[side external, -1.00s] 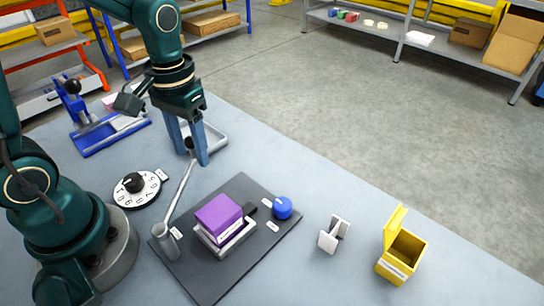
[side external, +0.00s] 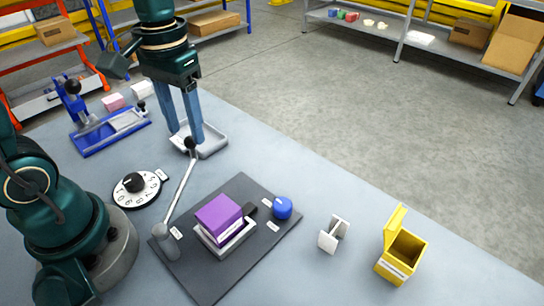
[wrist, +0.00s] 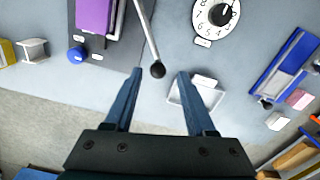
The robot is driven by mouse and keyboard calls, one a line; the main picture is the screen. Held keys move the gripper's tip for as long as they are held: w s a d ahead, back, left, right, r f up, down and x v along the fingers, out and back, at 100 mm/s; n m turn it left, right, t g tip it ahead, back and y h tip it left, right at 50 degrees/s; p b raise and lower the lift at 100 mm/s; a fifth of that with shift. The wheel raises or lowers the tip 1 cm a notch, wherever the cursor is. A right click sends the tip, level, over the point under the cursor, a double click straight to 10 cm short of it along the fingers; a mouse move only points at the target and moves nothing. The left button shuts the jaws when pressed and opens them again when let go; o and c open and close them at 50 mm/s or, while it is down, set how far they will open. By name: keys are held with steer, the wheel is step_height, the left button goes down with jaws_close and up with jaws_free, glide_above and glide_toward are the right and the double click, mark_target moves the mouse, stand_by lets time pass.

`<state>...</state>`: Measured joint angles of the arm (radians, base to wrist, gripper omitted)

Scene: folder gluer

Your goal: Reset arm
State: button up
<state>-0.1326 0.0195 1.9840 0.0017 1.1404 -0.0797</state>
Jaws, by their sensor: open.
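My gripper (side external: 190,132) is open and empty, with its blue fingers pointing down over the white tray (side external: 210,147) at the table's far edge. In the wrist view my gripper (wrist: 160,75) shows the black knob of the lever (wrist: 157,70) between and beyond the spread fingertips. The lever (side external: 181,190) leans up from a grey post on the dark plate (side external: 205,286). On that plate a purple block (side external: 218,216) sits in a white holder, beside a blue knob (side external: 282,208). Whether a finger touches the lever knob cannot be told.
A numbered dial (side external: 136,188) lies left of the plate. A blue press fixture (side external: 110,130) stands at the far left, with pink (side external: 113,102) and white blocks behind it. A white bracket (side external: 333,234) and an open yellow bin (side external: 402,255) stand at right.

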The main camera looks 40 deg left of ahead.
steer(key=shift+d+r, duration=0.1)
steer(key=shift+r, duration=0.25)
steer(key=s+d+r+m+t, duration=0.2)
steer(key=s+t, duration=0.3)
steer(key=shift+s+d+t, duration=0.3)
steer(key=shift+s+d, duration=0.05)
steer(key=shift+s, duration=0.05)
steer(key=shift+r, duration=0.1)
stand_by(0.9)
